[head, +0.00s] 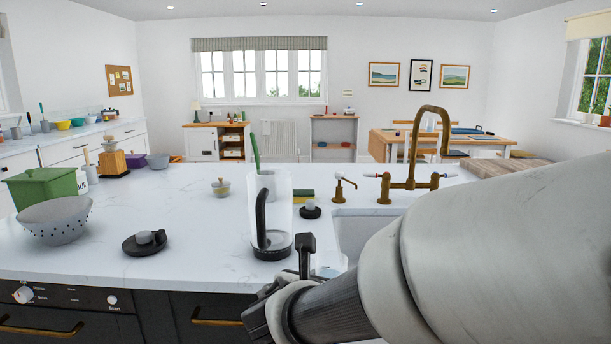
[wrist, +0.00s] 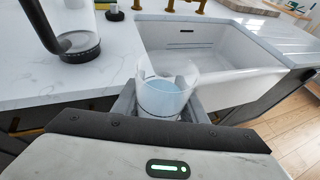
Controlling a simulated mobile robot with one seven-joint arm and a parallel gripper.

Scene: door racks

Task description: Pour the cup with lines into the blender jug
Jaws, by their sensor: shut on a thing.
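My gripper (wrist: 160,108) is shut on a clear cup (wrist: 163,92) holding pale blue contents. The cup is upright, with grey fingers on either side; no lines can be made out on it. In the head view the cup (head: 330,265) is partly hidden behind my arm, close to the counter's front edge. The clear blender jug (head: 282,210), with a black handle and dark base ring, stands upright on the counter left of and beyond my gripper. The jug also shows at the upper left of the wrist view (wrist: 80,42), apart from the cup.
A white sink (wrist: 205,50) lies right of the jug, with a brass tap (head: 411,184) behind. A black lid-like disc (head: 145,243), a grey colander (head: 56,222) and a green box (head: 46,187) stand left. Counter between disc and jug is clear.

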